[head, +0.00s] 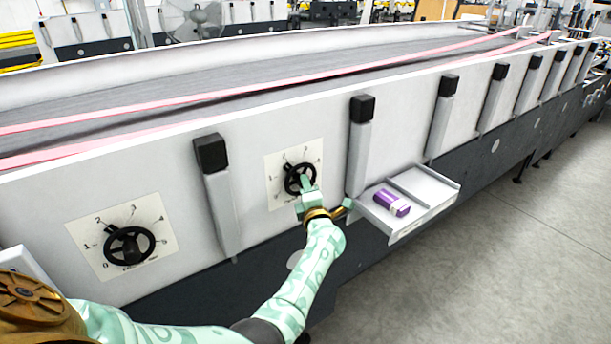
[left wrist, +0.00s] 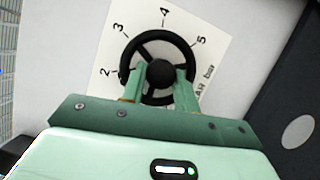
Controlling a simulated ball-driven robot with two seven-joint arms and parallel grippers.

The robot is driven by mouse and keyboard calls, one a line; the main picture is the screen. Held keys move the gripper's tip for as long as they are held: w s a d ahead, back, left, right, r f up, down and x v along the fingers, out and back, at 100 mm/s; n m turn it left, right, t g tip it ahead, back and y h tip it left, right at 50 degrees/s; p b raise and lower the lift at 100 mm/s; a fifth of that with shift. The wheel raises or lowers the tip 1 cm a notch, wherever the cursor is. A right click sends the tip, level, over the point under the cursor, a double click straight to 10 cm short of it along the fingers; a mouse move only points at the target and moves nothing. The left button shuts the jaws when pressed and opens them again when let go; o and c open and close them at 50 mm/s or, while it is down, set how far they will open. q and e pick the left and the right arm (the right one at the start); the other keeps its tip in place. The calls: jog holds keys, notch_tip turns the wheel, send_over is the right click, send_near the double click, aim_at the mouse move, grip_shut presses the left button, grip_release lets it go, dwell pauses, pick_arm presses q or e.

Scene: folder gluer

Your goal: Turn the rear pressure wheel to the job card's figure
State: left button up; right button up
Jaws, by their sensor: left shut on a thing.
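The rear pressure wheel (head: 300,180) is a black spoked handwheel on a white dial plate on the machine's grey side wall. In the left wrist view the wheel (left wrist: 158,33) fills the upper middle, with figures 2 to 5 around it and partly hidden lettering ending in "AR bar". My left gripper (head: 305,183) reaches it from the front. Its two green fingers (left wrist: 159,77) are shut on the wheel, one each side of the black hub. The wheel's lower part and the low end of the scale are hidden. I cannot make out a pointer or readable job card.
A second black wheel (head: 129,246) with its own dial is further left. Black-capped posts (head: 212,152) line the wall. The floor (head: 500,260) at right is clear.

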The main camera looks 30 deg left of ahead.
pick_arm(q)
jog(key=shift+r+m+g+h+p, duration=0.1)
jog(key=shift+m+g+h+p, duration=0.2)
jog(key=shift+m+p, duration=0.9)
jog(key=o, duration=1)
jog(key=shift+w+d, duration=0.1)
jog(key=shift+c, duration=0.2)
